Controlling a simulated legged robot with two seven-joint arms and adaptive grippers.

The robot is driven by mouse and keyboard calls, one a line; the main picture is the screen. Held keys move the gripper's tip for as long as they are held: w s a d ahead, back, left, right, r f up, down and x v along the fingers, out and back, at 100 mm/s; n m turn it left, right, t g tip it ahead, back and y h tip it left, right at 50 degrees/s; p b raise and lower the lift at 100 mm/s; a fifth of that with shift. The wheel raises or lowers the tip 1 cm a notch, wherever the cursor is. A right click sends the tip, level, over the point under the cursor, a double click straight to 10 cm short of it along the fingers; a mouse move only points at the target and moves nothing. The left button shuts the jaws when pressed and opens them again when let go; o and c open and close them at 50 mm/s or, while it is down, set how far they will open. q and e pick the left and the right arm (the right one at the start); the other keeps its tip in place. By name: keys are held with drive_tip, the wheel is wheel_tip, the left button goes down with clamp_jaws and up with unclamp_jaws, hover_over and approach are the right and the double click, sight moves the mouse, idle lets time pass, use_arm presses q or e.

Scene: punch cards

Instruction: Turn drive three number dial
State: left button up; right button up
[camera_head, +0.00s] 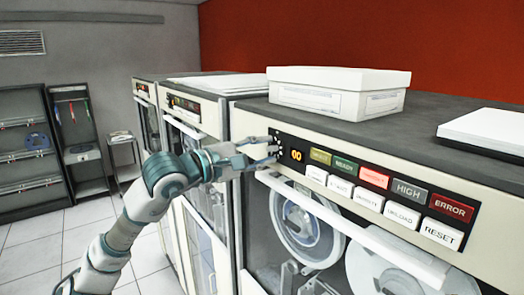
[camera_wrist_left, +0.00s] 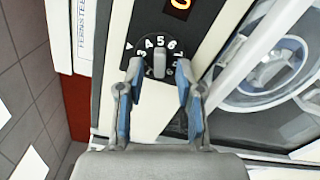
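The number dial (camera_wrist_left: 159,62) is a grey knob on a black panel in the left wrist view, with white numerals 3 to 7 showing around it and a white triangle mark to its left. My left gripper (camera_wrist_left: 159,70) is open, its two blue-padded fingers apart on either side of the knob; I cannot tell whether they touch it. In the head view my left gripper (camera_head: 270,148) is at the left end of the drive's control panel, in front of the dial, which it partly covers. My right gripper is in neither view.
An orange display (camera_head: 296,155) and rows of labelled buttons, including RESET (camera_head: 441,233), lie right of the dial. Below are tape reels (camera_head: 308,228) behind glass. A white box (camera_head: 338,92) sits on top. More drives (camera_head: 190,108) stand left, with open floor beyond.

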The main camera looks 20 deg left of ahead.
use_arm(q)
drive_tip(key=shift+d, duration=0.1)
clamp_jaws()
drive_tip(key=shift+n, duration=0.3)
drive_tip(key=shift+s+b, duration=0.1)
drive_tip(key=shift+b, duration=0.25)
drive_tip(key=n+b, duration=0.1)
drive_tip(key=n, duration=0.2)
drive_tip(key=shift+n+b, duration=0.3)
drive_tip(key=n+b, duration=0.1)
drive_tip(key=n, duration=0.3)
drive_tip(key=shift+s+r+b, duration=0.1)
drive_tip(key=shift+r+b, duration=0.05)
drive_tip(key=shift+b, duration=0.15)
drive_tip(key=n, duration=0.3)
drive_tip(key=shift+r+b, duration=0.1)
drive_tip(key=shift+b, duration=0.3)
drive_tip(key=shift+r+n+b, duration=0.1)
drive_tip(key=shift+n+b, duration=0.3)
drive_tip(key=shift+n, duration=1.1)
